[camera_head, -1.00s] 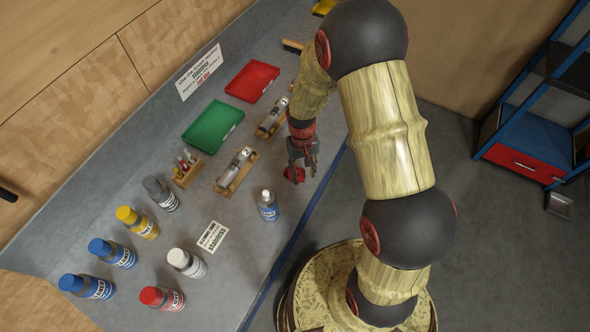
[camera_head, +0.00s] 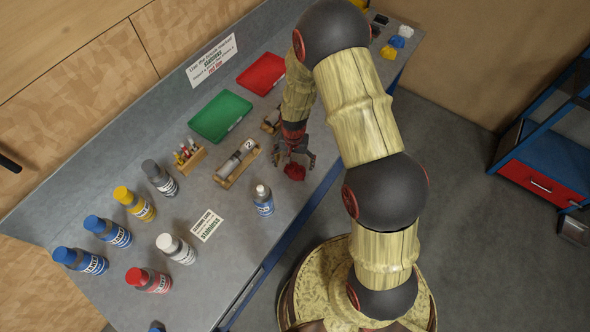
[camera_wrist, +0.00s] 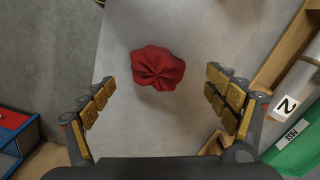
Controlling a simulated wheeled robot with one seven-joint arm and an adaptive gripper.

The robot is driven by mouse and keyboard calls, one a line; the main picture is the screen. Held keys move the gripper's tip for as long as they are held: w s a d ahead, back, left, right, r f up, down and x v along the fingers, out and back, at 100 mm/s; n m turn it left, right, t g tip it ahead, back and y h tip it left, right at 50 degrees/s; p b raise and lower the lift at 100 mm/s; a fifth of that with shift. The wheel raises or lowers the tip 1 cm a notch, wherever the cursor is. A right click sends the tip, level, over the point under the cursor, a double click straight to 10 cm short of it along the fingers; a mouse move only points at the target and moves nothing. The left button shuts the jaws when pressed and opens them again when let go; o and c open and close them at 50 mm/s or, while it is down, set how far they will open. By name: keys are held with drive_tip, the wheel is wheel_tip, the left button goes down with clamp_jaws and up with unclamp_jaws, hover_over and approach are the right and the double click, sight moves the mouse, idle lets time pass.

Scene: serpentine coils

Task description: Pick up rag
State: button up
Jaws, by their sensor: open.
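A red crumpled rag (camera_head: 295,171) lies on the grey bench top near its right edge. It also shows in the wrist view (camera_wrist: 157,68), ahead of and between the fingers. My gripper (camera_head: 297,160) is just above and beside the rag, pointing down. In the wrist view my gripper (camera_wrist: 160,95) has its two gold-padded fingers wide apart, with nothing between the pads. The rag appears apart from the fingers.
A wooden holder with a metal cylinder (camera_head: 238,163) and a blue-labelled bottle (camera_head: 263,200) stand near the rag. Green (camera_head: 220,117) and red (camera_head: 262,74) trays lie farther back. Several spray bottles stand front left. A blue shelf unit (camera_head: 550,150) stands at right.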

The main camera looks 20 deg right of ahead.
sight(294, 167)
drive_tip(key=shift+d+f+p, duration=0.15)
drive_tip(key=shift+f+p, duration=0.15)
drive_tip(key=shift+f, duration=1.75)
drive_tip(key=shift+c, duration=0.4)
drive_tip(key=c, duration=1.1)
drive_tip(key=shift+c, duration=0.5)
drive_tip(key=shift+r, duration=0.2)
